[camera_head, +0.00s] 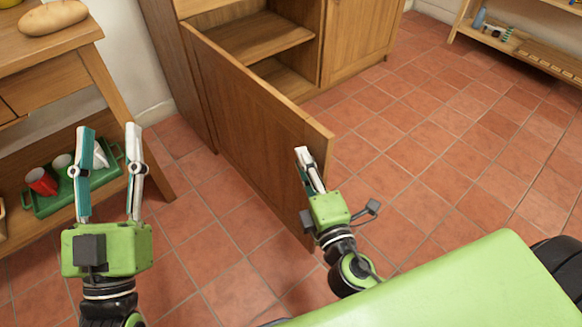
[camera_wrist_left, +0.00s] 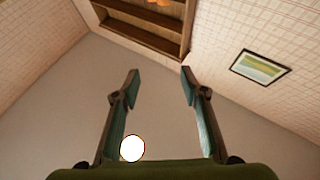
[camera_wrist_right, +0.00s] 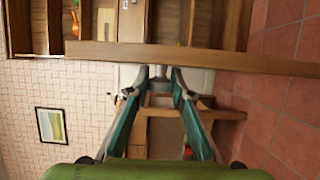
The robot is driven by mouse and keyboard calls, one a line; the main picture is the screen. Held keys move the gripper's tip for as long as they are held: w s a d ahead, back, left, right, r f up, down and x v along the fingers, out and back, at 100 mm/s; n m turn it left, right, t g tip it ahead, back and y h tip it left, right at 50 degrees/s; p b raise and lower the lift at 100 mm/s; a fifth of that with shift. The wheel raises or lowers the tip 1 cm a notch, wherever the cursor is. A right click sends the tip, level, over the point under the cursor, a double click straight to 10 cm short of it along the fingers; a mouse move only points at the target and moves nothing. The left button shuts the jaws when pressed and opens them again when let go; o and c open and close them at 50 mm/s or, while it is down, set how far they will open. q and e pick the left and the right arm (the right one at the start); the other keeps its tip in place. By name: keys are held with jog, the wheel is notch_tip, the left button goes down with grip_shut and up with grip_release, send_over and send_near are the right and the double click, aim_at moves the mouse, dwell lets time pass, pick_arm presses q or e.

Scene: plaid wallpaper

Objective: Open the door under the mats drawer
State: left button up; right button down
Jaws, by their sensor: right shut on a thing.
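The wooden cabinet door (camera_head: 255,115) stands swung wide open from the cabinet, with shelves (camera_head: 255,40) showing behind it. My right gripper (camera_head: 303,152) is at the door's outer face near its free edge. In the right wrist view my right gripper (camera_wrist_right: 160,74) has its fingertips together against the door (camera_wrist_right: 200,58), shut on what seems to be its handle, mostly hidden by the fingers. My left gripper (camera_head: 108,130) is open and empty, raised left of the door; it also shows open in the left wrist view (camera_wrist_left: 160,75). I cannot make out the mats drawer.
A wooden side table (camera_head: 60,60) stands at the left, with a potato-like item (camera_head: 53,17) on top and a green tray (camera_head: 75,190) holding a red cup (camera_head: 41,181) below. A low shelf (camera_head: 530,50) stands at the far right. Tiled floor is clear right of the door.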

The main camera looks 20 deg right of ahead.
pick_arm(q)
notch_tip(320, 180, down, 6)
jog(key=w+g+y, duration=0.1)
jog(key=w+g, duration=0.1)
jog(key=g, duration=0.1)
jog(key=shift+w+r+p, duration=0.15)
jog(key=shift+w+p, duration=0.05)
jog(key=shift+p, duration=0.2)
pick_arm(e)
jog(key=w+d, duration=0.3)
jog(key=d, duration=0.5)
jog(key=shift+w+d+f+y, duration=0.15)
jog(key=shift+d+y, duration=0.15)
jog(key=shift+d, duration=0.05)
pick_arm(q)
jog(key=shift+a, duration=0.1)
pick_arm(e)
jog(key=c, duration=1.8)
grip_release()
jog(key=shift+s+a, duration=0.1)
jog(key=shift+s, duration=5.9)
